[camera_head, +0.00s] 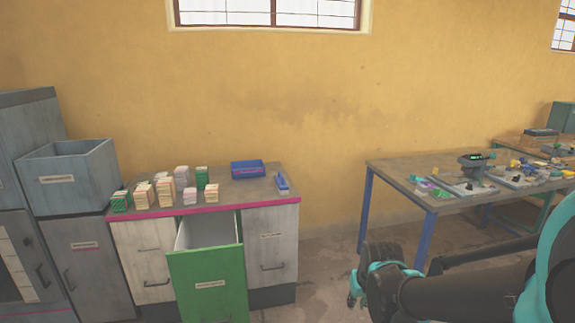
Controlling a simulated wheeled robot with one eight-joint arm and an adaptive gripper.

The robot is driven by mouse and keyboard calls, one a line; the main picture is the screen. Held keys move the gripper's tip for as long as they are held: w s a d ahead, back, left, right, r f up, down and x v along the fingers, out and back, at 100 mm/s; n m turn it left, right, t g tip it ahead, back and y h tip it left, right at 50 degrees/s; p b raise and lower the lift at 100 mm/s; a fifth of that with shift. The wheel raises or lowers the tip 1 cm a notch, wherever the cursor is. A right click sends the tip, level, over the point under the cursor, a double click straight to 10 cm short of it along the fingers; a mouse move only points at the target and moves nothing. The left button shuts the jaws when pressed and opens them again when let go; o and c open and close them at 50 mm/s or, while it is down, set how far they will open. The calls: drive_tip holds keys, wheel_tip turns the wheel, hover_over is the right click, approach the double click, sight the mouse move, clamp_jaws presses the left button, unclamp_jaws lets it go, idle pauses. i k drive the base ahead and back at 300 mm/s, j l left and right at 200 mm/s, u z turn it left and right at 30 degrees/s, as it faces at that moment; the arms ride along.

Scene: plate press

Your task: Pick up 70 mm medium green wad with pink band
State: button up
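Several small banded wads stand in stacks on the cabinet top. My gripper (357,288), dark with teal parts, is at the lower right, well apart from the wads. Its fingers are partly hidden and I cannot see their opening.
The cabinet (240,201) has a pink front edge and an open green drawer (208,285) jutting out. A blue tray (247,168) and a blue tool (282,183) lie on top. A grey bin (72,178) stands left. A cluttered table (400,172) stands right.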

sight(120, 202)
drive_tip(key=i+j+z, duration=0.1)
drive_tip(key=i+j, duration=0.15)
drive_tip(key=j, duration=0.85)
drive_tip(key=i+j+z, duration=0.1)
drive_tip(key=j, duration=1)
drive_tip(key=i+j+z, duration=0.15)
drive_tip(key=j, duration=0.95)
drive_tip(key=i+j+z, duration=0.1)
drive_tip(key=j, duration=1.05)
drive_tip(key=i+j+z, duration=0.1)
drive_tip(key=j, duration=1.05)
drive_tip(key=i, duration=0.1)
